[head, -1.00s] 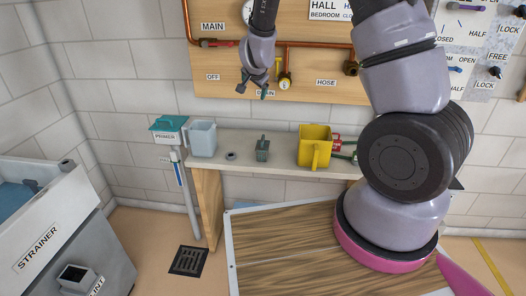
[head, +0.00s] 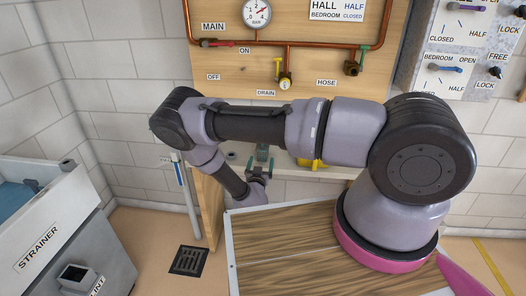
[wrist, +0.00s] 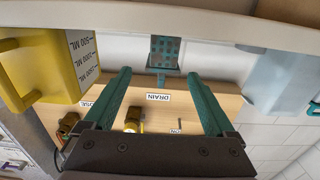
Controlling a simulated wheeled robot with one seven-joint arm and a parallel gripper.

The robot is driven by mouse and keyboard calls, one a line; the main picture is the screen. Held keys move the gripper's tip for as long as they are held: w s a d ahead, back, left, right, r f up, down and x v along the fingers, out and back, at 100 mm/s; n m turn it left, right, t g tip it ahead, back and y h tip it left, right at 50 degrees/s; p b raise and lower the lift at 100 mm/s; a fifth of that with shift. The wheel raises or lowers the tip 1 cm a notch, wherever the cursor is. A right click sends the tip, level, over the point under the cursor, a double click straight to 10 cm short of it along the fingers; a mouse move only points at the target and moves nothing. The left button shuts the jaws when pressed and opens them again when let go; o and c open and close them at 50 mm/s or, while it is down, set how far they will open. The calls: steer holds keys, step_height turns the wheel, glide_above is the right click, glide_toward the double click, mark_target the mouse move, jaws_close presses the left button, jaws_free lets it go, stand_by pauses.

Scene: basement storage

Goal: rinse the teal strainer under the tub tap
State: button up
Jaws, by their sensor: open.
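The small teal strainer (head: 262,153) stands on the wooden shelf, partly hidden behind my gripper in the head view. In the wrist view the strainer (wrist: 165,50) shows a perforated body with a short handle toward me. My gripper (head: 258,170) is open in front of the shelf. In the wrist view its two teal fingers (wrist: 159,74) are spread, with the strainer beyond and between their tips, apparently untouched. The grey tub (head: 85,205) with blue water stands at the left. A dark fitting at its far rim (head: 68,164) may be the tap.
A yellow measuring jug (wrist: 45,65) and a pale translucent jug (wrist: 275,80) flank the strainer. The shelf (wrist: 110,15) edge is close to my gripper. Copper pipes (head: 290,44) run above. A floor drain (head: 188,261) lies between tub and shelf.

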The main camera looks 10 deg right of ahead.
steer(key=x, duration=0.5)
steer(key=shift+s, duration=0.1)
steer(key=x, duration=0.5)
steer(key=shift+w+a+f, duration=0.2)
steer(key=shift+w, duration=0.25)
jaws_close()
